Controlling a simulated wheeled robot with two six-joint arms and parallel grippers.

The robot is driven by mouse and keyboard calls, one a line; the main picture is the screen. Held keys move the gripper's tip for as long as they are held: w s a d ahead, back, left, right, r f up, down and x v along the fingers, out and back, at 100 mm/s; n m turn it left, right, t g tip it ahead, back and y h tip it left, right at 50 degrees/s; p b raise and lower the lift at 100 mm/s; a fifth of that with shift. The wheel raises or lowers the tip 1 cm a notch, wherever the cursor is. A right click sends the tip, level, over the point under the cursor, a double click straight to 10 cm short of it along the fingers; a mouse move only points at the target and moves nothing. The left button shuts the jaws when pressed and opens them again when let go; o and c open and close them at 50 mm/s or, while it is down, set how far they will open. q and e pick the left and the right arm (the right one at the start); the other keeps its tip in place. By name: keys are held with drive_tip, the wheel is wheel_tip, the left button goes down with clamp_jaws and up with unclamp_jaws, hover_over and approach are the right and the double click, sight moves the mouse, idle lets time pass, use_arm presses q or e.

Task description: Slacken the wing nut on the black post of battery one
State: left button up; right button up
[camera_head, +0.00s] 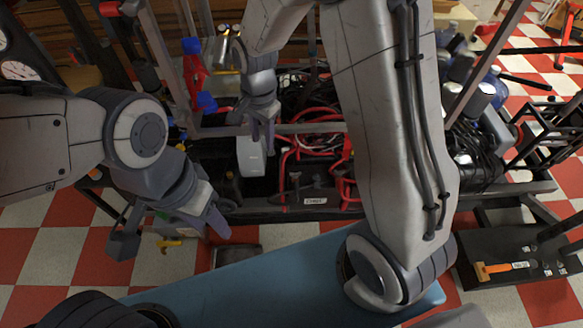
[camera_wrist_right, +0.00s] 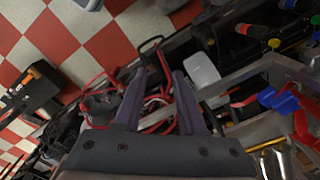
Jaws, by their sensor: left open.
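A black battery-like box with a white label (camera_head: 315,201) sits low in the frame among red cables, with dark terminals on top. I cannot tell whether it is battery one, and no wing nut or black post can be made out clearly. My right gripper (camera_head: 262,138) points down above the cables, left of that box. In the right wrist view its fingers (camera_wrist_right: 160,75) are apart, with red cables and dark parts beyond and nothing visibly held. My left gripper (camera_head: 170,235) is open and empty at the lower left, in front of the frame.
A white box (camera_head: 251,157) stands just below the right gripper. A metal frame bar (camera_head: 310,128) crosses behind it. A red and blue clamp (camera_head: 197,75) is on the left upright. Red cables (camera_head: 287,158) run loose. A dark platform with an orange-handled tool (camera_head: 495,269) lies right.

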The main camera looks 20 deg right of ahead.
sight(295, 175)
drive_tip(key=w+d+f+m+b, duration=0.2)
drive_tip(key=d+f+m, duration=0.1)
drive_tip(key=f, duration=0.6)
drive_tip(key=w+d+f+m+b, duration=0.2)
drive_tip(key=w+d+f+m, duration=0.1)
drive_tip(key=f, duration=0.7)
drive_tip(key=w+d+f+m+b, duration=0.2)
drive_tip(key=d+f+m, duration=0.2)
drive_tip(key=f, duration=0.5)
drive_tip(key=shift+w+d+f+m+b, duration=0.15)
drive_tip(key=shift+d+f+m+b, duration=0.15)
drive_tip(key=shift+d, duration=0.1)
use_arm(q)
wheel_tip(295, 175, down, 9)
use_arm(e)
drive_tip(key=shift+f, duration=0.65)
clamp_jaws()
